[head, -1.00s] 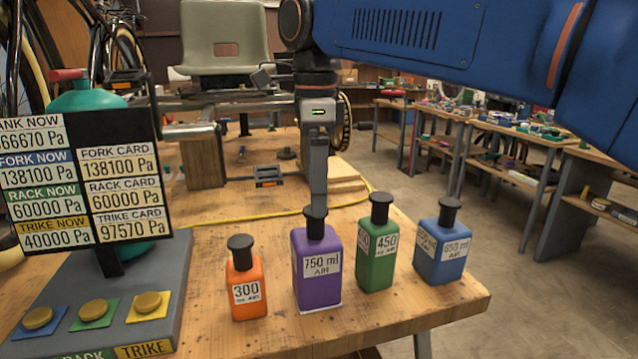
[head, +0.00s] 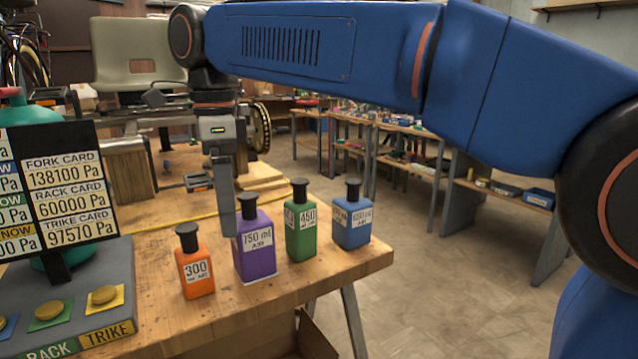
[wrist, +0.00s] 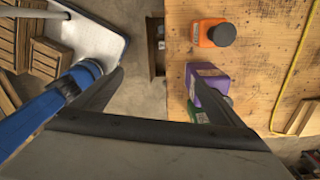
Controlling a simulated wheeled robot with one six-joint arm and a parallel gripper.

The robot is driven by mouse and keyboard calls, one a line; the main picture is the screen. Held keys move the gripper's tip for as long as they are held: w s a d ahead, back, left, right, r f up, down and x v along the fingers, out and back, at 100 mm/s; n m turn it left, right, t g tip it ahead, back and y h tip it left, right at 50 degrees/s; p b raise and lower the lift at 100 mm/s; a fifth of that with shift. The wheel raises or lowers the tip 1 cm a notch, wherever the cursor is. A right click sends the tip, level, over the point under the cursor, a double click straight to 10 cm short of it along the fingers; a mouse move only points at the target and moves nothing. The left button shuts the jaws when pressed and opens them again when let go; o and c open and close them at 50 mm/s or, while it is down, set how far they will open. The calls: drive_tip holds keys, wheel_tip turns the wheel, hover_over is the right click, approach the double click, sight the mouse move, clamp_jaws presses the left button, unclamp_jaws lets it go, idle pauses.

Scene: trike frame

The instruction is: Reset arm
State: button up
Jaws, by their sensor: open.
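My gripper (head: 226,218) hangs from the blue arm, fingers pointing down, at the left edge of the purple 750 ml bottle (head: 258,258) in the head view. In the wrist view, the gripper (wrist: 155,72) has its two dark fingers spread wide with nothing between them. The purple bottle (wrist: 207,85) lies beside the right finger there, partly hidden by it; I cannot tell whether they touch. My arm stretches across the top of the head view.
An orange bottle (head: 195,270), a green bottle (head: 301,235) and a blue bottle (head: 352,228) stand upright on the wooden bench (head: 330,270). A pressure display board (head: 62,190) and yellow buttons (head: 104,294) are at left. Open floor (head: 450,290) lies right of the bench.

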drive_tip(key=d+f+n+t+y, duration=0.1)
drive_tip(key=d+f+n, duration=0.25)
drive_tip(key=d, duration=1.05)
drive_tip(key=d+f+n+t, duration=0.1)
drive_tip(key=d+f+n, duration=0.3)
drive_tip(key=d, duration=0.9)
drive_tip(key=s+d+f+n+t, duration=0.1)
drive_tip(key=s+d+f+n, duration=0.2)
drive_tip(key=s+d+f, duration=0.3)
drive_tip(key=s+d+f+n+t+h, duration=0.1)
drive_tip(key=s+d+f+n, duration=0.2)
drive_tip(key=s+d+f, duration=0.3)
drive_tip(key=d+f, duration=0.5)
drive_tip(key=f, duration=0.1)
drive_tip(key=shift+s+d+f+t, duration=0.35)
drive_tip(key=shift+d+t, duration=0.05)
